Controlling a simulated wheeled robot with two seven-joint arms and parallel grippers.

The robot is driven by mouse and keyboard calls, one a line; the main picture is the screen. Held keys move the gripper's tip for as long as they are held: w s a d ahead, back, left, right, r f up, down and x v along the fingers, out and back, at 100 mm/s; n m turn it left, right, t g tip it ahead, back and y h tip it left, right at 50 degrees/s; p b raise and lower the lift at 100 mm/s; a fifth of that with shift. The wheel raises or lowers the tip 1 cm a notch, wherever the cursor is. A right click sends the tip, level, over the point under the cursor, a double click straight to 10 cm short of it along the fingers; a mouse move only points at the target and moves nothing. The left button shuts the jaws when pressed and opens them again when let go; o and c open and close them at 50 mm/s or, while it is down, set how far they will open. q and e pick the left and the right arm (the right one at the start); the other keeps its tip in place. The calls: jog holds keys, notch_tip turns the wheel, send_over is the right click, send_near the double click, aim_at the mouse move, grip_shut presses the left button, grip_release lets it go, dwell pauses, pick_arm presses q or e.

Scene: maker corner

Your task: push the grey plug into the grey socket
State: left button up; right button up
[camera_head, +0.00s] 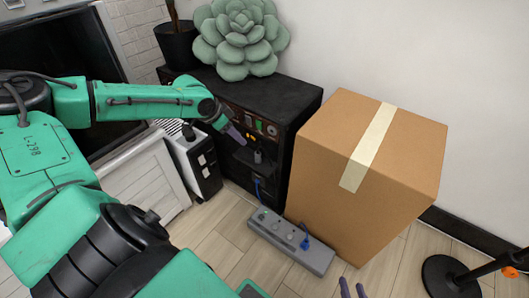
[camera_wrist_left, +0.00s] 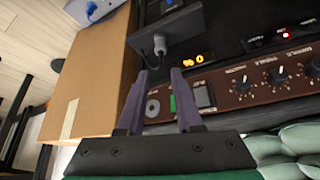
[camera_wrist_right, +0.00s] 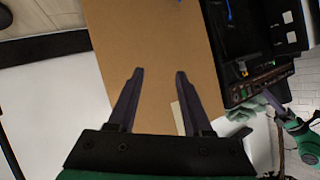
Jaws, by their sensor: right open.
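The grey plug (camera_head: 258,156) is in the dark recess of the black cabinet, below its control panel. In the left wrist view the grey plug (camera_wrist_left: 160,45) sits at a black block (camera_wrist_left: 168,28), with a cord trailing from it. I cannot make out the grey socket's opening or how deep the plug sits. My left gripper (camera_head: 236,132) is in front of the cabinet, just short of the plug. Its fingers (camera_wrist_left: 160,72) are apart with nothing between them. My right gripper (camera_wrist_right: 158,72) is open and empty; its fingertips (camera_head: 352,288) show at the bottom of the head view.
A large cardboard box (camera_head: 350,190) stands right of the black cabinet (camera_head: 290,105). A grey power strip (camera_head: 290,243) with a blue plug (camera_head: 305,243) lies on the floor in front. A white-and-black unit (camera_head: 195,165) stands left of the recess. A black stand base (camera_head: 450,277) is at right.

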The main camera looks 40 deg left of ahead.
aim_at(257, 153)
pick_arm(q)
jog(key=b+x, duration=0.6)
jog(key=x, duration=0.2)
jog(key=shift+a+f, duration=0.1)
jog(key=shift+f, duration=0.05)
pick_arm(e)
notch_tip(257, 153, down, 7)
jog(key=t, duration=0.1)
pick_arm(q)
jog(key=shift+w+f+b, duration=0.35)
jog(key=shift+f+b, duration=0.1)
pick_arm(e)
jog(key=w+r+t, duration=0.2)
jog(key=w+r, duration=0.1)
jog(key=w, duration=0.1)
jog(key=shift+r+m, duration=0.3)
jog(key=shift+r, duration=0.1)
